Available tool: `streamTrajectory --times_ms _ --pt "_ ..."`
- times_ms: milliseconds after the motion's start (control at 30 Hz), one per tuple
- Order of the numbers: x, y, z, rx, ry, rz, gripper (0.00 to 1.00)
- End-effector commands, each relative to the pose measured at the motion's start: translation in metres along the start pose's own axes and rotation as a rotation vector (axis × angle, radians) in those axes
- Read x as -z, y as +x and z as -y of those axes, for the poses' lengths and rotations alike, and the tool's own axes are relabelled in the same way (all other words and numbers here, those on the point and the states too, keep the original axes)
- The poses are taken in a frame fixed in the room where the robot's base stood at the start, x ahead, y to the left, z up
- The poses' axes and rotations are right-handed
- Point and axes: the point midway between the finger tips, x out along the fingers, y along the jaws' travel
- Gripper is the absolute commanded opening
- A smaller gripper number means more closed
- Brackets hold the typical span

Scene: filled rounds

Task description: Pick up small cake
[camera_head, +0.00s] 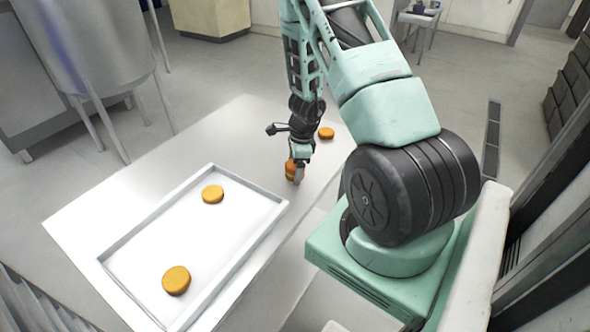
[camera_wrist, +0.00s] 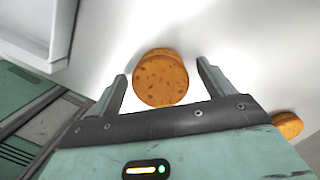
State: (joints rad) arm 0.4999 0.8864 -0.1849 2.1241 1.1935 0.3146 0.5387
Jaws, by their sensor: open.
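A small round orange-brown cake (camera_wrist: 160,78) lies between the two open fingers of my gripper (camera_wrist: 162,82) in the wrist view. In the head view my gripper (camera_head: 295,173) points down over the table, and this cake (camera_head: 290,168) shows partly at its fingers. I cannot tell whether the fingers touch it. Another small cake (camera_head: 326,132) lies on the table just beyond my gripper; a cake also shows at the right edge of the wrist view (camera_wrist: 287,125). Two more small cakes, one farther back (camera_head: 213,194) and one nearer (camera_head: 176,280), lie apart in the tray.
The white rectangular tray (camera_head: 278,210) with raised rims sits on the pale table (camera_head: 90,215), left of my gripper. Its rim also shows at the upper left of the wrist view (camera_wrist: 62,35). The table behind the tray is bare. A metal vessel on legs (camera_head: 88,50) stands beyond the table.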

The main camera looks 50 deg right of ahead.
Motion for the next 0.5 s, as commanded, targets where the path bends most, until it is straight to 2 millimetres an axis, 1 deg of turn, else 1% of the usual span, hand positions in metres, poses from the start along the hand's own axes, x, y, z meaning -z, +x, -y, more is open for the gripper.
streamTrajectory --times_ms 67,267,367,400,500 --pt "0.0005 0.0033 0.0005 0.001 0.001 0.000 0.81" --pt "0.0001 0.0035 0.0006 0.002 0.000 0.000 0.81" --pt "0.0001 0.0035 0.0005 0.002 0.000 0.000 0.56" --pt "0.0001 0.0034 0.0005 0.002 0.000 0.000 0.45" --pt "0.0000 0.0034 0.0005 0.001 0.000 0.000 0.45"
